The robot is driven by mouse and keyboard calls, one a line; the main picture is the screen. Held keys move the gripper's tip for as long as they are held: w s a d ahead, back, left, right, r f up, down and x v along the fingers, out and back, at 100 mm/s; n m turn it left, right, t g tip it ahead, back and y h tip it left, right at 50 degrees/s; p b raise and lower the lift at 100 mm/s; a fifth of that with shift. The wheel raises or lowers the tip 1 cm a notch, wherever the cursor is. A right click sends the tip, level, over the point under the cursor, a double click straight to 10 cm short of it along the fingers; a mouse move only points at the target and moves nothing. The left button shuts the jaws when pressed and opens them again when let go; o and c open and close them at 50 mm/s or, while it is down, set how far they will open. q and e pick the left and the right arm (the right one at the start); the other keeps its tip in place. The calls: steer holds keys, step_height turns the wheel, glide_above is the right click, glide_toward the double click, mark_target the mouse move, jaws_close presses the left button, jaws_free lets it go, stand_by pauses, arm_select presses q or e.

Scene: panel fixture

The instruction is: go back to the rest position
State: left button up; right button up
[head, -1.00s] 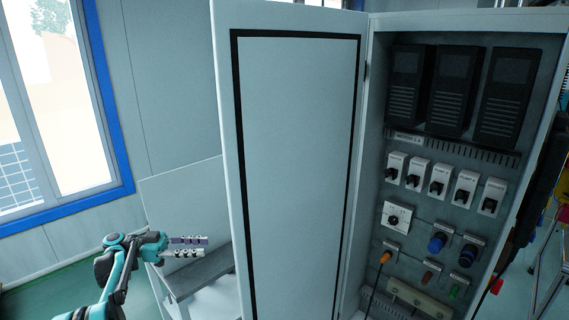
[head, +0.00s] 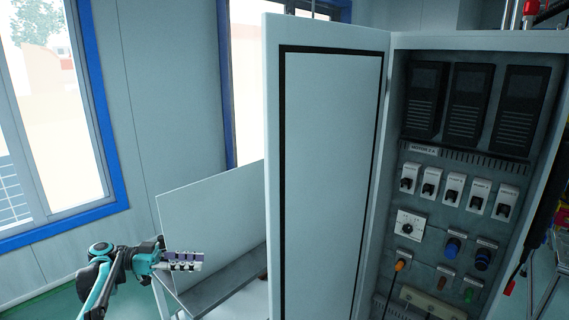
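My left gripper (head: 184,261) is at the lower left of the head view, its arm coming in from the bottom left. Its two fingers point right and lie close together from this angle. I see nothing held between them, but I cannot tell whether they are shut or slightly apart. It is in front of a grey bench with an upright white panel, left of the open cabinet door. My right gripper is not in view.
The cabinet door (head: 331,180) stands open in the middle. The cabinet (head: 469,150) on the right holds black modules, switches, a dial and coloured connectors. A bench (head: 222,283) with a white panel (head: 213,222) stands left of the door. A blue-framed window is at far left.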

arm_select(q)
steer(key=s+d+n+y, duration=0.7)
steer(key=s+d+n, duration=0.1)
steer(key=s+d, duration=0.35)
steer(key=s+a+f+n+t+y, duration=0.1)
steer(key=s+f+n+t+y, duration=0.1)
steer(key=s, duration=0.7)
steer(key=s+a+f+n+t+y, duration=0.2)
steer(key=s+f+n+y, duration=0.2)
steer(key=s+f+y, duration=0.3)
steer(key=s+f, duration=0.1)
steer(key=s, duration=0.2)
steer(key=shift+a+f+t, duration=0.25)
steer(key=shift+t, duration=0.05)
